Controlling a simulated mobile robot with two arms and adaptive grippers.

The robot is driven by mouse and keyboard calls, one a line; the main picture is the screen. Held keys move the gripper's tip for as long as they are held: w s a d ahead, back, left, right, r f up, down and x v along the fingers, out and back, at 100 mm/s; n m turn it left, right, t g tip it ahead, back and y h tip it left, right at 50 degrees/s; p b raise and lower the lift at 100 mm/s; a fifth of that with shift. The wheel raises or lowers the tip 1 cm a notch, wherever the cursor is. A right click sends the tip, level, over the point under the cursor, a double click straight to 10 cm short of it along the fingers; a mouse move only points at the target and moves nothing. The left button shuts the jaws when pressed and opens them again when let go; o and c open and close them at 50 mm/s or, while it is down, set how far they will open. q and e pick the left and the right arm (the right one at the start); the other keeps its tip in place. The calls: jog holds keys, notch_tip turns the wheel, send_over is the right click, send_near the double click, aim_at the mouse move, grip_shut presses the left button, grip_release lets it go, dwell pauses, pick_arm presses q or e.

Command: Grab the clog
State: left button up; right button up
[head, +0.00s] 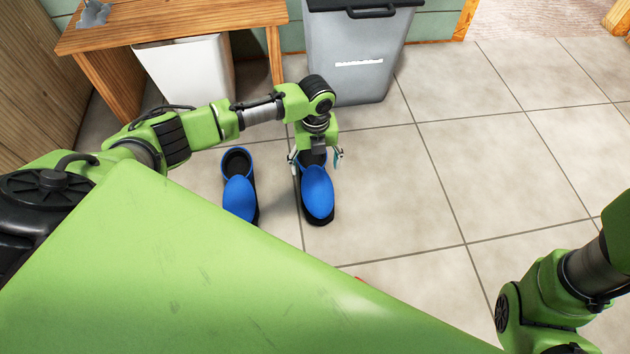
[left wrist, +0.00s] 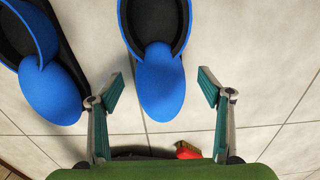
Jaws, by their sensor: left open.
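Two blue clogs with black insides and dark soles stand side by side on the tiled floor. The right clog (head: 317,192) is under my left gripper (head: 316,161), which points down over its heel end. The left clog (head: 239,196) stands apart to the left. In the left wrist view my left gripper (left wrist: 162,90) is open, with its teal-padded fingers on either side of the right clog (left wrist: 161,84) and gaps on both sides. The left clog (left wrist: 50,92) lies outside the left finger. My right gripper is out of view; only part of that arm shows.
A wooden table (head: 170,22) with a white bin (head: 188,70) under it stands at the back left. A grey lidded bin (head: 358,60) stands behind the clogs. A red object with bristles (left wrist: 187,151) lies near the toe side. Floor to the right is clear.

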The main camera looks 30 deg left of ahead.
aim_at(315, 170)
pick_arm(q)
jog(key=shift+f+b, duration=0.35)
jog(key=shift+f, duration=0.05)
notch_tip(315, 170, down, 5)
jog(key=b, duration=0.4)
jog(key=shift+s+r+b, duration=0.1)
jog(key=shift+r+b, duration=0.1)
jog(key=shift+b, duration=0.2)
jog(key=shift+r, duration=0.1)
jog(key=c, duration=1.6)
